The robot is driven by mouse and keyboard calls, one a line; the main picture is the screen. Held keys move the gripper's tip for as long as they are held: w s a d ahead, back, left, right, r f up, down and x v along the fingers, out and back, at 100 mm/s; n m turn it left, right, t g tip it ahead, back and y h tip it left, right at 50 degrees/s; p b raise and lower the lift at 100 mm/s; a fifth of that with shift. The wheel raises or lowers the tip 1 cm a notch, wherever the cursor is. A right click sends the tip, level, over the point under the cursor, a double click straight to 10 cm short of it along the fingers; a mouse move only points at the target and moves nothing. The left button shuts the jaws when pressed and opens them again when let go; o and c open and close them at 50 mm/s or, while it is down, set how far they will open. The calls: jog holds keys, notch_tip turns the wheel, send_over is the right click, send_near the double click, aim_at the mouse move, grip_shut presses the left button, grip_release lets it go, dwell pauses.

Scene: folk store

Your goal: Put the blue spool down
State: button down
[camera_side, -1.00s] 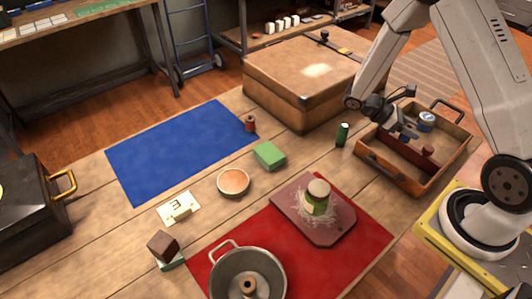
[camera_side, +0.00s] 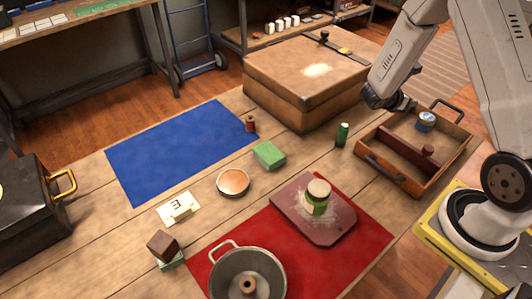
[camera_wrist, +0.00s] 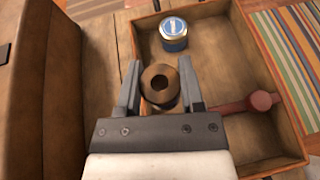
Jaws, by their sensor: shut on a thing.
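My gripper (camera_side: 402,104) is raised over the back left part of the wooden tray (camera_side: 384,176) in the side view. In the wrist view its two fingers are shut on a spool (camera_wrist: 161,86), seen end-on with a brown round top and a dark centre hole. The spool's thread colour is hidden from above, and I cannot make the spool out in the side view. A red spool (camera_side: 250,124) stands at the edge of the blue cloth (camera_side: 175,150).
The tray holds a blue-lidded jar (camera_side: 426,121) and a divider with a reddish knob (camera_side: 428,150). A large brown case (camera_side: 305,75) stands behind. Most of the blue cloth is bare.

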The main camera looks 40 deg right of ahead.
jog(key=shift+w+d+t, duration=0.1)
jog(key=shift+w+t, duration=0.1)
jog(key=shift+t, duration=0.1)
jog(key=shift+w+d+f, duration=0.25)
jog(key=shift+w+d, duration=0.05)
jog(key=shift+w, duration=0.15)
jog(key=w+d+f, duration=0.2)
jog(key=w, duration=0.1)
jog(key=w+d+f, duration=0.2)
jog(key=w+f, duration=0.1)
jog(key=w+d+f, duration=0.2)
jog(key=w, duration=0.1)
jog(key=shift+w+d+f, duration=0.1)
jog(key=shift+d+f, duration=0.2)
jog(key=shift+f, duration=0.1)
jog(key=shift+w+d+f, duration=0.3)
jog(key=shift+w+f, duration=0.15)
jog(key=shift+f, duration=0.15)
jog(key=shift+w+d+f, duration=0.1)
jog(key=shift+f, duration=1.65)
jog(key=shift+f, duration=0.15)
